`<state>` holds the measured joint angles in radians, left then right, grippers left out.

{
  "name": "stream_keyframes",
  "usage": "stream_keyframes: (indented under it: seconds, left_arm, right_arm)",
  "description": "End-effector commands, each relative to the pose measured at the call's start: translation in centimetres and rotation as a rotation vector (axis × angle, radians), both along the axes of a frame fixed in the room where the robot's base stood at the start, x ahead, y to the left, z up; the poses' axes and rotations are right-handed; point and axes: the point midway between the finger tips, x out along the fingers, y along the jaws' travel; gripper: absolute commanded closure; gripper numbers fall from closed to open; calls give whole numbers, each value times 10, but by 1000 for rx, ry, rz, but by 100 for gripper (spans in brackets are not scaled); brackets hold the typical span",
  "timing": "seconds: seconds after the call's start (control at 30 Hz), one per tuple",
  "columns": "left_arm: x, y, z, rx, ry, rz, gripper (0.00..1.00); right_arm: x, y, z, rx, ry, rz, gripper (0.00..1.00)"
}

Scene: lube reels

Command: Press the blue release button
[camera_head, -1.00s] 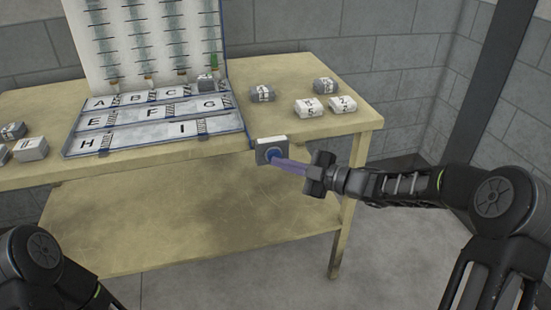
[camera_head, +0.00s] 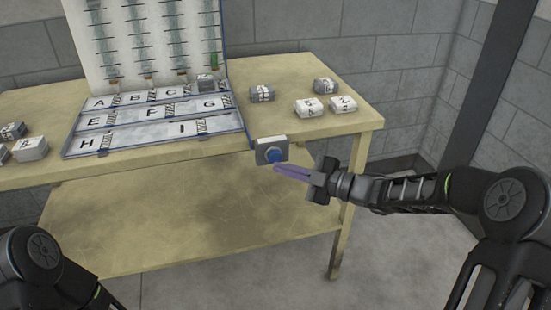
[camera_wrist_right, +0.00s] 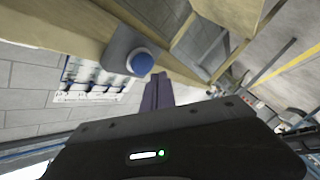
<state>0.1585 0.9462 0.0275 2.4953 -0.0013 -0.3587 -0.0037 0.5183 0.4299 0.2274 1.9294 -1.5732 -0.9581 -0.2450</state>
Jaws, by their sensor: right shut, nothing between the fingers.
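The blue release button (camera_head: 274,155) sits on a small grey-white box (camera_head: 263,147) on the front edge of the table. In the right wrist view the blue button (camera_wrist_right: 140,63) shows on its box, with clear space around it. My right gripper (camera_head: 277,167) is shut and empty. Its purple fingers point at the button from the right, with the tips just below and in front of it. A small gap seems to lie between tips and button. The fingers also show in the right wrist view (camera_wrist_right: 158,92). My left gripper is not visible; only part of my left arm shows at lower left.
The wooden table (camera_head: 330,72) carries a lettered tray (camera_head: 150,137) with a tall marked back panel (camera_head: 150,45). Several small labelled blocks lie around it, such as one (camera_head: 262,92) right of the tray. Floor space before the table is open.

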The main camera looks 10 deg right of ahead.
Motion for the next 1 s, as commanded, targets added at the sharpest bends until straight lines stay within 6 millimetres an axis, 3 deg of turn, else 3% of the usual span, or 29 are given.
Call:
stream_keyframes:
  seconds: [0.5,1.0]
  left_arm:
    - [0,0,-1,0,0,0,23]
    - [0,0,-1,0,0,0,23]
  right_arm:
    - [-44,-3,0,1,1,-1,100]
    - [-46,-3,0,0,0,0,100]
